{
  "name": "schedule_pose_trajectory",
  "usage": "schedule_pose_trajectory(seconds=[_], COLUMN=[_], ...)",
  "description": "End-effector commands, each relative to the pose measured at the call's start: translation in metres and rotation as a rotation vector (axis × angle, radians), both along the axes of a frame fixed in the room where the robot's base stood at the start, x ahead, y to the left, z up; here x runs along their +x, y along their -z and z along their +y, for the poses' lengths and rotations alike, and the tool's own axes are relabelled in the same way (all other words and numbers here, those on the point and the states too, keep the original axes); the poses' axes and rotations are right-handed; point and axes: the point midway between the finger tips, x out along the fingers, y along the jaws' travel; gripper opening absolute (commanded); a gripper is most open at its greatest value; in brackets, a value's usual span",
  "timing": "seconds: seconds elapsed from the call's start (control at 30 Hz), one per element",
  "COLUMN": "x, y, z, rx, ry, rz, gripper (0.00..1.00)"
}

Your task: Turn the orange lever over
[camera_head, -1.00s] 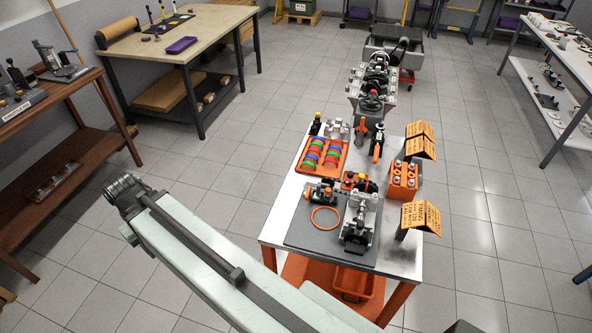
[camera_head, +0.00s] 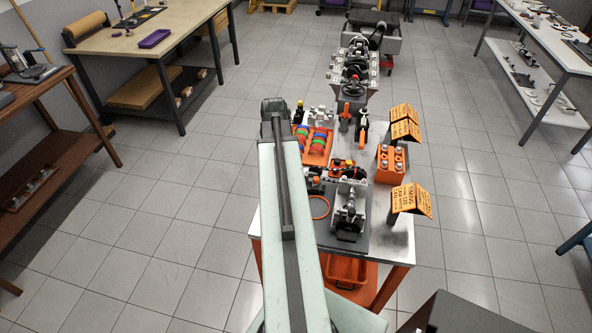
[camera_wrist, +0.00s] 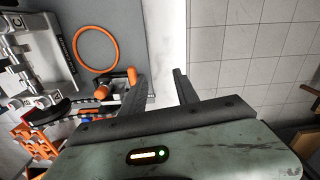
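My gripper (camera_wrist: 160,84) is open in the wrist view, its two dark fingers apart with nothing between them. Left of its left finger is a small dark fixture with an orange knob or lever end (camera_wrist: 102,91) and a second orange piece (camera_wrist: 131,76); I cannot tell which is the lever. In the head view, small orange parts (camera_head: 336,171) sit among the parts on the cart, and two orange-handled tools (camera_head: 345,113) (camera_head: 363,124) stand farther back. My arm reaches along the cart's left side, and the gripper's fingers are hidden there.
An orange ring (camera_head: 319,207) lies on the grey mat; it also shows in the wrist view (camera_wrist: 76,50). A grey metal fixture (camera_head: 350,205) stands beside it. An orange tray of coloured rings (camera_head: 318,157) is behind, orange signs (camera_head: 411,200) at right. Floor left of the cart is clear.

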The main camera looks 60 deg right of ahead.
Motion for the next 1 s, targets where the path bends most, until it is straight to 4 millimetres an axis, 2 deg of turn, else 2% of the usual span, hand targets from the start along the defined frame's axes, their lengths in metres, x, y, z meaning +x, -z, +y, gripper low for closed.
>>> schedule_pose_trajectory(seconds=[0.03,0.1,0.2,0.47,1.0], x=[-0.020,-0.038,-0.051,-0.052,-0.052], y=[0.002,0.002,0.002,0.011,0.066], z=[-0.018,-0.032,-0.041,-0.041,-0.041], rx=[0.000,0.000,0.000,0.000,0.000], ry=[0.056,0.105,0.138,0.141,0.140], rz=[-0.001,-0.001,-0.001,0.000,0.000], gripper=[0.36,0.36,0.36,0.36,0.36])
